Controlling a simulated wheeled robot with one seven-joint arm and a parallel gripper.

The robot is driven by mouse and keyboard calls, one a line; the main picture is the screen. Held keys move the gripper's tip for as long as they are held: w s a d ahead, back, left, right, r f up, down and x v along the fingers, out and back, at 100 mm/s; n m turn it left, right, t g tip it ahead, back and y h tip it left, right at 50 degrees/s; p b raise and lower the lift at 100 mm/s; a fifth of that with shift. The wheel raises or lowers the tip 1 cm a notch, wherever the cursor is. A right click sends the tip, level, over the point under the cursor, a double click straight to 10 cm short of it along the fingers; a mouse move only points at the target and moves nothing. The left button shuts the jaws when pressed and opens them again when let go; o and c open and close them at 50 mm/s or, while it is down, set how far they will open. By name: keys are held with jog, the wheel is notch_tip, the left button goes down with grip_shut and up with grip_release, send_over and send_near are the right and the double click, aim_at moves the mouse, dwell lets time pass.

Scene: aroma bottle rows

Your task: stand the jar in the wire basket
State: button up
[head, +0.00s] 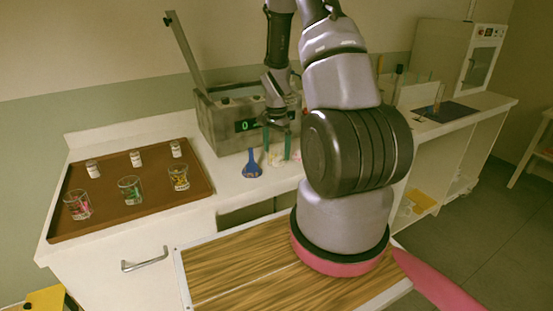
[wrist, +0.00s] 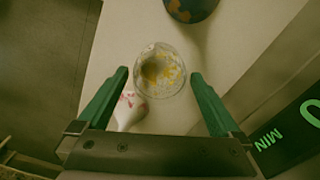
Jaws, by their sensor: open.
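A round clear glass jar (wrist: 160,70) with yellow flecks shows in the wrist view, between and slightly beyond my fingertips. In the head view it is a small pale shape (head: 277,160) on the counter, partly hidden by the fingers. My gripper (wrist: 159,76) is open, with one green finger on each side of the jar and a gap visible on both sides. In the head view my gripper (head: 277,146) points down in front of the grey bath. I cannot tell how far the fingertips are above the counter. I cannot make out a wire basket in either view.
The grey bath (head: 222,128) with a green display stands behind. A brown tray (head: 108,208) holds several glasses and small white containers.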

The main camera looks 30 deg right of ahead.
jog(key=shift+f, duration=0.35)
jog(key=c, duration=1.3)
jog(key=shift+r, duration=0.15)
jog(key=shift+c, duration=0.3)
